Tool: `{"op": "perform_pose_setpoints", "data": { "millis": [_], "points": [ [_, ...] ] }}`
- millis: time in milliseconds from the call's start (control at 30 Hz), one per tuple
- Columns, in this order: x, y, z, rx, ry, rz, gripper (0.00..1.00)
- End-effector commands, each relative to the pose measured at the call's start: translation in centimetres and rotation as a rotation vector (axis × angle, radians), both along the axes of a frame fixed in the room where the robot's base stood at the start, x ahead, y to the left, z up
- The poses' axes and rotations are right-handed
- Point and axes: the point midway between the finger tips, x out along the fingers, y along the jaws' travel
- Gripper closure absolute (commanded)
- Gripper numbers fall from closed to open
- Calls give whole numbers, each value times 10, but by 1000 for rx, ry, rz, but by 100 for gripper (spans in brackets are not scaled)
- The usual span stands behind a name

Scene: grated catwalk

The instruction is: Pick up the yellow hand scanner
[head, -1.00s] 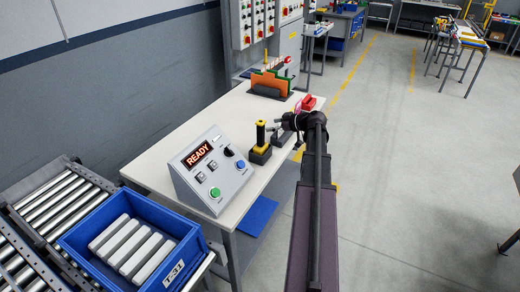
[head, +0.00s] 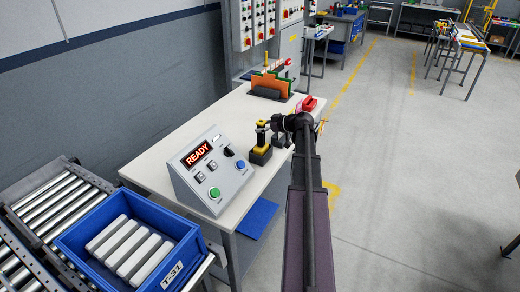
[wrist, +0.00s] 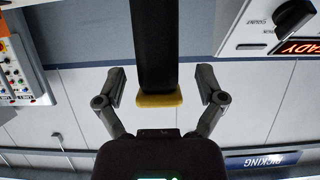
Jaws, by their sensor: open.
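The yellow hand scanner (head: 261,149) stands upright in a dark holder on the white table, just right of the control box. It has a dark grip and a yellow part near its base. In the wrist view the scanner (wrist: 158,99) shows as a dark body with a yellow end, between the fingers. My gripper (head: 268,125) is at the upper part of the scanner in the head view. In the wrist view my gripper (wrist: 160,88) is open, one finger on each side of the scanner, with gaps on both sides.
The control box (head: 211,170) with a READY display stands left of the scanner. A holder with orange and green boards (head: 271,82) is at the table's back. A red object (head: 307,104) sits beyond my arm. A blue crate (head: 75,240) holds several light bars. Bare table (head: 165,150) lies behind the control box.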

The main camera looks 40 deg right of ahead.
Motion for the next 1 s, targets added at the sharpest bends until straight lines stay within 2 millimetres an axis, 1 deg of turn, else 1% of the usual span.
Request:
{"op": "perform_pose_setpoints", "data": {
  "millis": [100,633,667,700,767,800,867,900,933,1000],
  "points": [
    [4,1,-2,0,0,-1,11],
    [3,1,-2,0,0,-2,11],
    [3,1,-1,0,0,-2,20],
    [3,1,-1,0,0,-2,32],
    [3,0,-1,0,0,-2,50],
    [3,0,-1,0,0,-2,62],
    [3,0,-2,0,0,-2,80],
    [3,0,-2,0,0,-2,92],
    [3,0,-2,0,0,-2,100],
    [3,0,-1,0,0,-2,100]
  ]
}}
